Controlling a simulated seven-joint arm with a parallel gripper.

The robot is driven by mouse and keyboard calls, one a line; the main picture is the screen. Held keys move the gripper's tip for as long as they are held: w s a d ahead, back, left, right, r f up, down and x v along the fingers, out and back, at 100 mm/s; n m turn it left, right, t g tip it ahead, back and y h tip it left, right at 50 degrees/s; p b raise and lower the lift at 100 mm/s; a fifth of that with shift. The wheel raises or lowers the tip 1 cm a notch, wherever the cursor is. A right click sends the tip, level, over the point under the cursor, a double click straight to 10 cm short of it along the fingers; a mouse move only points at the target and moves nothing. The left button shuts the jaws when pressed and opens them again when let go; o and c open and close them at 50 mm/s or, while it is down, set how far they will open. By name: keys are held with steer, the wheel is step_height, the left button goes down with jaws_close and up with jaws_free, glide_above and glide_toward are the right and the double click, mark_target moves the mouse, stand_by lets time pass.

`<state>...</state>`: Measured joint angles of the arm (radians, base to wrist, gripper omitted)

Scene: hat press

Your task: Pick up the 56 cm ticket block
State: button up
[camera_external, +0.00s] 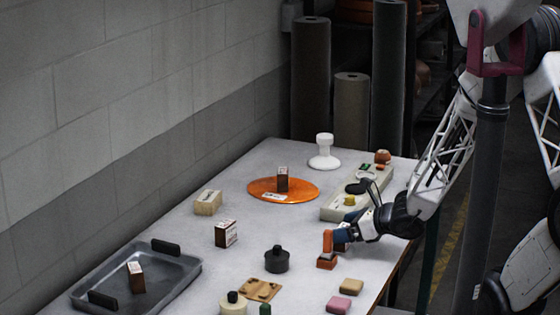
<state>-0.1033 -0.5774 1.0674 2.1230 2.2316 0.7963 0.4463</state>
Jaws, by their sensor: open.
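Several small dark-red blocks with pale printed faces are in view, and their print is too small to read, so I cannot tell which is the 56 cm one. One block (282,179) stands on an orange disc (309,193). Another block (226,233) stands on the bare table, left of centre. A third block (136,277) stands in the grey tray (185,267). My gripper (338,238) is open, low over the right side of the table. A small dark-red and white piece (341,246) shows at its fingers, partly hidden; I cannot tell whether they touch it.
An orange item (326,261) is close by my gripper. A black lidded pot (276,261), a wooden plate (260,289), and pink (338,305) and tan blocks (351,286) are in front. A pale long holder (344,206) and white stand (324,155) are behind. The table's left middle is fairly clear.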

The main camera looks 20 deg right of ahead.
steer(key=shift+w+a+f, duration=0.1)
steer(key=shift+w+a, duration=0.15)
steer(key=shift+w, duration=0.05)
stand_by(0.4)
steer(key=c, duration=1)
steer(key=shift+r, duration=0.6)
steer(key=shift+s+d+r, duration=0.1)
steer(key=shift+s+r, duration=0.1)
steer(key=shift+r, duration=0.4)
steer(key=shift+s+d+r, duration=0.1)
steer(key=shift+s+r, duration=0.1)
steer(key=shift+r, duration=0.4)
steer(key=s+d, duration=0.1)
steer(key=s, duration=0.4)
steer(key=s+d+r, duration=0.1)
steer(key=s+d, duration=0.1)
steer(key=s, duration=0.2)
steer(key=s+d, duration=0.1)
steer(key=s, duration=0.4)
steer(key=shift+s+d+r, duration=0.15)
steer(key=shift+s+r, duration=0.05)
steer(key=shift+s, duration=0.1)
